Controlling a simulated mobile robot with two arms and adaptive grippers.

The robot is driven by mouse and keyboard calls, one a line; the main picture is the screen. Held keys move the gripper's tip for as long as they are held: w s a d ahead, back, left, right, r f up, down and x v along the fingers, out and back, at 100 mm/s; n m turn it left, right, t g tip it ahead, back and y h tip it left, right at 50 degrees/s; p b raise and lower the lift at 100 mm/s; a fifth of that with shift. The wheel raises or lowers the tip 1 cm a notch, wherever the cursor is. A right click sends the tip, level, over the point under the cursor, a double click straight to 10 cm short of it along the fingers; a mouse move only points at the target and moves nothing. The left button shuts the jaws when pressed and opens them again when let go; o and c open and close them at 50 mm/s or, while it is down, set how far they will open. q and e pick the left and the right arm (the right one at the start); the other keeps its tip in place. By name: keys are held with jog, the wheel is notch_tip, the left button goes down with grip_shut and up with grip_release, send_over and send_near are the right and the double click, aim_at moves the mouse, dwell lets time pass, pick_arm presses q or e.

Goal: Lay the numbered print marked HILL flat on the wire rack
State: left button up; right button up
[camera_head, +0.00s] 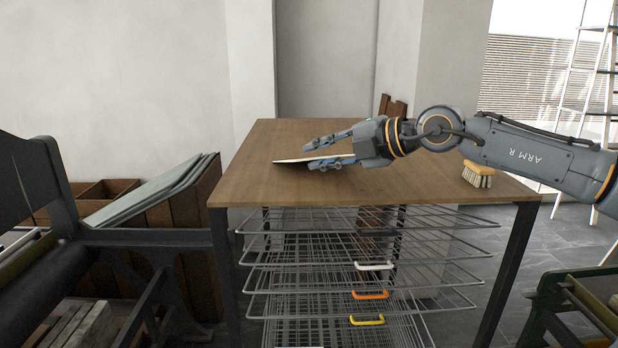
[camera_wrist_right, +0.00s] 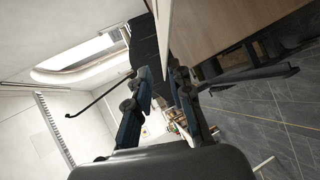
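A thin pale sheet (camera_head: 296,160), likely the print, is at the left-middle of the wooden table top; I cannot read any marking on it. My right gripper (camera_head: 318,153) reaches in from the right, its two fingers apart, one above and one below the sheet's near right part. In the right wrist view the fingers (camera_wrist_right: 158,80) also stand apart with a gap between them. I cannot tell whether they touch the sheet. The wire rack (camera_head: 268,279), with several stacked wire shelves, stands under the table. My left gripper is out of view.
The wooden table (camera_head: 400,185) holds a brush (camera_head: 478,174) at its right edge. Shelf handles are white (camera_head: 375,266), orange (camera_head: 370,295) and yellow (camera_head: 366,320). Dark machinery (camera_head: 75,235) stands left, green machinery (camera_head: 575,300) lower right, and a ladder (camera_head: 600,75) behind.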

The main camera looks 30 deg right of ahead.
jog(key=shift+r, duration=0.1)
notch_tip(320, 180, up, 7)
jog(key=s+d+p, duration=0.1)
jog(key=s+p, duration=0.1)
jog(key=shift+s, duration=0.3)
jog(key=shift+w, duration=0.1)
